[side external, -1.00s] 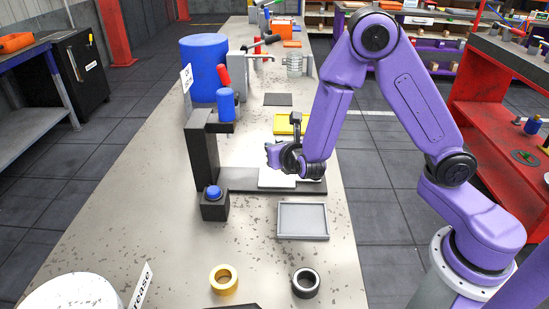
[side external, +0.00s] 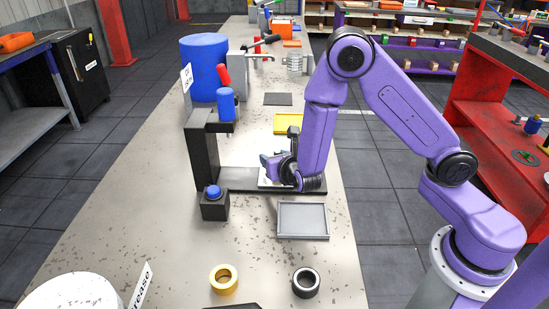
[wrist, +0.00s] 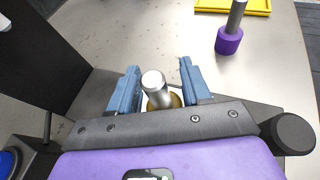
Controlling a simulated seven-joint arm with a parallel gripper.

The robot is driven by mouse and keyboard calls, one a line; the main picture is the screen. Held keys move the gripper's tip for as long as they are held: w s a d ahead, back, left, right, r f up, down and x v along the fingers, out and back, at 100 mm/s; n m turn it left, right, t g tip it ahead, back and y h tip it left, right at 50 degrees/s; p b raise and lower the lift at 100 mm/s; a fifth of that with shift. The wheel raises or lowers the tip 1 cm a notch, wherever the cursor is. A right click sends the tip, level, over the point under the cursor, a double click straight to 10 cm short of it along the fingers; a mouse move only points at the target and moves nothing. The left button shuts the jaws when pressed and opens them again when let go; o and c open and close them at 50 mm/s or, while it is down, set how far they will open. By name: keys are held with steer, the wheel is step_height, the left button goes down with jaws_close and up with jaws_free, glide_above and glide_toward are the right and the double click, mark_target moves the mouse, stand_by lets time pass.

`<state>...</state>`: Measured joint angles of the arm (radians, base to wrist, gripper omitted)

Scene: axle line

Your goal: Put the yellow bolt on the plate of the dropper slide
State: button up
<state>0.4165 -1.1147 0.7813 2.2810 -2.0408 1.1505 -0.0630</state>
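The yellow bolt (wrist: 156,88) shows in the wrist view between my gripper's blue-grey fingers. Its bare metal shank points up toward the camera, and its yellow head is mostly hidden below. In the side view, my gripper (side external: 272,166) is low over the pale plate (side external: 264,183) of the dropper slide (side external: 237,178). The bolt cannot be made out there, and whether it touches the plate is hidden.
The slide's black upright (side external: 203,158) and blue cylinder (side external: 226,104) stand left of my gripper. A blue button (side external: 213,192) is in front. A grey tray (side external: 303,234) lies nearer the camera, a yellow tray (side external: 287,130) behind. A purple bolt (wrist: 229,40) stands on the table.

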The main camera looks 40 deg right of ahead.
steer(key=shift+r, duration=0.1)
steer(key=shift+s+a+r, duration=0.1)
steer(key=shift+s+r, duration=0.05)
steer(key=shift+s, duration=0.05)
steer(key=v, duration=1.2)
steer(key=s+d+r+m+g+h, duration=0.2)
steer(key=s+d+m+g, duration=0.4)
steer(key=s+d+m, duration=0.4)
steer(key=s+a+r+m+g+y, duration=0.1)
steer(key=s+a+m+g+y, duration=0.2)
steer(key=s, duration=0.3)
steer(key=s+a+r+m+g+y, duration=0.2)
steer(key=s+a+m+g+y, duration=0.1)
steer(key=s+m, duration=0.3)
steer(key=shift+s+y, duration=0.55)
steer(key=shift+y, duration=0.05)
